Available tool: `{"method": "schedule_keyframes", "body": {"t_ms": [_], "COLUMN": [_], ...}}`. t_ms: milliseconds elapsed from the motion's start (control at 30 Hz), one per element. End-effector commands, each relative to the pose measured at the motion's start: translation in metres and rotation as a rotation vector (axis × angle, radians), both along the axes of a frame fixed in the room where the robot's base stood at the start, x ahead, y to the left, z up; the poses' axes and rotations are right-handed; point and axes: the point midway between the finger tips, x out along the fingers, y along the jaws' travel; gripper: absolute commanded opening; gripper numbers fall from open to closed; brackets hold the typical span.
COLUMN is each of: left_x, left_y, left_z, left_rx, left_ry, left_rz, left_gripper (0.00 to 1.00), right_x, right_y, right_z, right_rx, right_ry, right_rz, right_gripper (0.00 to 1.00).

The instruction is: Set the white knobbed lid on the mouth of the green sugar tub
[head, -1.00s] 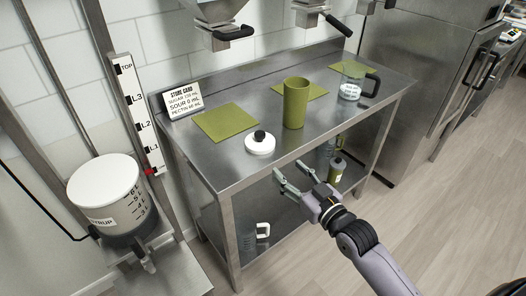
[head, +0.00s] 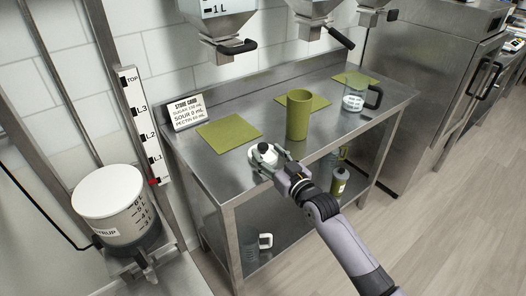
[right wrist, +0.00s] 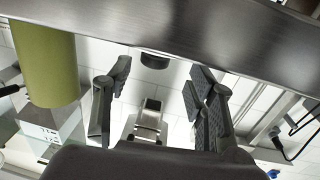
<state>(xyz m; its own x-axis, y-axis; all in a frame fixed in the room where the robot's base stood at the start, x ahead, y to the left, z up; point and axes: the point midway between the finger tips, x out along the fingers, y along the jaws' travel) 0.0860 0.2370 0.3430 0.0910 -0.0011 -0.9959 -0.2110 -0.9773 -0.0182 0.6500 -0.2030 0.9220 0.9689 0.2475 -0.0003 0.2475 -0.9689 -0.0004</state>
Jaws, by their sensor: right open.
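The white lid (head: 257,159) with its dark knob lies on the steel table, in front of the green sugar tub and to its left. The green tub (head: 298,115) stands upright on the table. My right gripper (head: 268,162) is at the lid, its open fingers overlapping the lid's near side in the head view. The tub (right wrist: 46,62) is at the left there. Contact with the lid cannot be told. My left gripper is not in view.
Green mats (head: 228,132) lie on the steel table (head: 215,168). A clear jug (head: 354,102) stands right of the tub, and a recipe card (head: 188,112) stands at the back left. Hoppers with dark handles (head: 238,46) hang above. A syrup bucket (head: 112,208) is at the left.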

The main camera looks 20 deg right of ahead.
Motion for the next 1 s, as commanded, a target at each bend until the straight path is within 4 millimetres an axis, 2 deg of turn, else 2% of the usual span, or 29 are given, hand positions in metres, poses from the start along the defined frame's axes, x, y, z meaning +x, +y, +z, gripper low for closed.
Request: {"method": "schedule_keyframes", "body": {"t_ms": [300,633,1000], "left_x": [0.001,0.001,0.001], "left_y": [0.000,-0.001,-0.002], "left_z": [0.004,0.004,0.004], "left_rx": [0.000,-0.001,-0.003], "left_ry": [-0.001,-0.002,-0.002], "left_rz": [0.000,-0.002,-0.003], "left_gripper": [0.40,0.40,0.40], "right_x": [0.041,0.046,0.046], "right_y": [0.003,0.005,0.005], "right_z": [0.000,-0.001,-0.001], "right_rx": [-0.001,-0.001,-0.001], "right_ry": [-0.001,0.000,0.000], "right_rz": [-0.001,0.000,-0.001], "right_gripper": [0.51,0.51,0.27]}}
